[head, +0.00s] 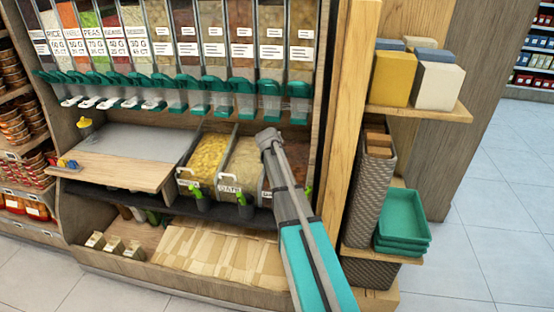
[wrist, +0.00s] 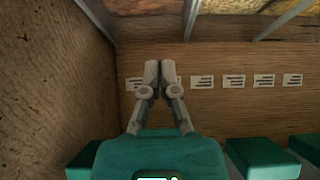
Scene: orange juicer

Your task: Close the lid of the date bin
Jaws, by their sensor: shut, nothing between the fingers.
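In the head view, the rightmost of three bulk bins on the counter, apparently the date bin (head: 267,187), is mostly hidden behind my arm. A sliver of its dark front and part of a white label show. I cannot tell how its lid stands. My gripper (wrist: 160,68) is shut and empty in the wrist view, fingertips together in front of a wooden back panel with white label cards (wrist: 203,82). In the head view my arm's grey end covers the area above this bin; the fingers cannot be made out there.
The oats bin (head: 240,167) and a bin of yellow contents (head: 207,154) stand to the left. Clear dispensers with teal spouts (head: 243,85) hang above, close to my arm. A wooden side wall (wrist: 55,85) fills the wrist view's left. Teal trays (head: 402,218) stand on the right shelf.

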